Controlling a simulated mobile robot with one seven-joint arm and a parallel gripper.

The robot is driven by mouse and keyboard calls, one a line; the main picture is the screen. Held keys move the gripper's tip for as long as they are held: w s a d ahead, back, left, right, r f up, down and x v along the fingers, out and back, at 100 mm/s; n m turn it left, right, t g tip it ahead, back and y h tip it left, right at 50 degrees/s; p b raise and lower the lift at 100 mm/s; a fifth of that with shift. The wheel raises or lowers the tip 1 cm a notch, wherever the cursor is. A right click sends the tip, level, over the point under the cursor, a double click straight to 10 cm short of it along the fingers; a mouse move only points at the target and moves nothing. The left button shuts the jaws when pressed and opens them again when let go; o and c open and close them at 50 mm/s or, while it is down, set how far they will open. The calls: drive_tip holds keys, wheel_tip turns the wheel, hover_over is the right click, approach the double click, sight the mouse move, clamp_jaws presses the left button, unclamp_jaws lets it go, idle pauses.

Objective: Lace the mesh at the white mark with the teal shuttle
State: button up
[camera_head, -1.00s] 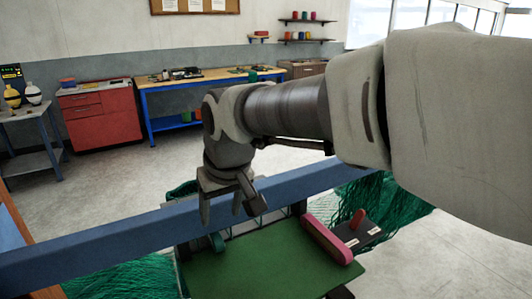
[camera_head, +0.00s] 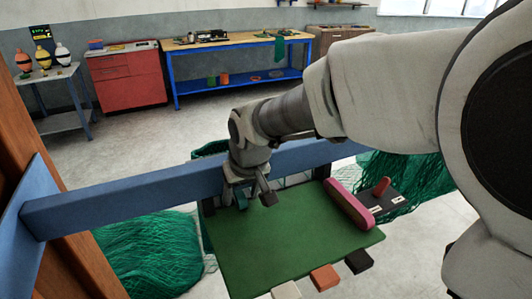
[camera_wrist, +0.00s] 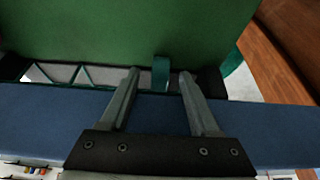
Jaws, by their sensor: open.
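The teal shuttle (camera_head: 241,200) stands at the back left edge of the green board (camera_head: 290,240), mostly hidden behind my gripper in the head view. My gripper (camera_head: 252,200) is open and pointed down there, just in front of the blue beam. In the wrist view, the shuttle (camera_wrist: 161,74) shows as a teal strip between the two open fingers (camera_wrist: 160,74), nearer the right one, with gaps on both sides. A bit of mesh (camera_wrist: 75,74) with green strands shows left of the fingers. I cannot make out a white mark.
The blue beam (camera_head: 120,205) crosses behind the board. A pink shuttle-like piece (camera_head: 349,205) lies on the board's right edge, beside a dark labelled block (camera_head: 385,197) with a red lever. White, orange (camera_head: 325,277) and black tabs line the front edge.

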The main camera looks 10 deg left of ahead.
clamp_jaws()
unclamp_jaws()
drive_tip(key=p+v, duration=0.1)
drive_tip(key=v, duration=1.6)
drive_tip(key=s+d+f+m, duration=0.2)
drive_tip(key=s+d, duration=0.2)
drive_tip(key=d, duration=0.3)
drive_tip(key=s+d+f+m+t+h, duration=0.1)
drive_tip(key=s+d+f+m, duration=0.1)
drive_tip(key=d, duration=0.6)
drive_tip(key=s+d+f+m+h, duration=0.1)
drive_tip(key=s+d+f+m, duration=0.1)
drive_tip(key=s+d, duration=0.4)
drive_tip(key=shift+s+d+f+t, duration=0.15)
drive_tip(key=shift+d+f+t, duration=0.25)
drive_tip(key=shift+d+f, duration=0.4)
